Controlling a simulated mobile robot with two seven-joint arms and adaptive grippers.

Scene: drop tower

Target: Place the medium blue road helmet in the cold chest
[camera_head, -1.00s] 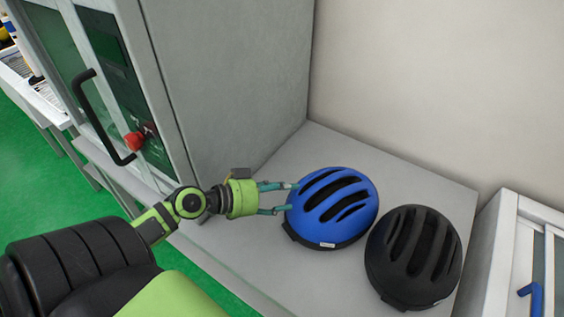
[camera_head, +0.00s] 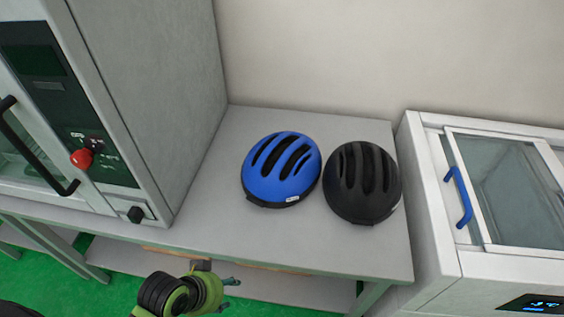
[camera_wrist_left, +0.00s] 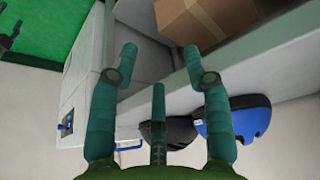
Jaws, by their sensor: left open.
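The blue helmet (camera_head: 281,168) sits upright on the grey table, left of a black helmet (camera_head: 362,182). It also shows partly in the left wrist view (camera_wrist_left: 248,128). My left gripper (camera_head: 232,288) is open and empty, in front of the table edge and clear of the blue helmet. Its spread fingers show in the left wrist view (camera_wrist_left: 163,68). The cold chest (camera_head: 430,215) stands right of the table, with a glass lid (camera_head: 505,190) that looks shut and a blue handle (camera_head: 458,197). A small dark shape at the left wrist view's left edge may be my right gripper.
A tall grey cabinet (camera_head: 150,90) with a red knob (camera_head: 82,158) stands at the table's left. A cardboard box (camera_wrist_left: 205,25) lies under the tabletop. The table (camera_head: 215,220) is bare in front of the helmets. The wall is behind.

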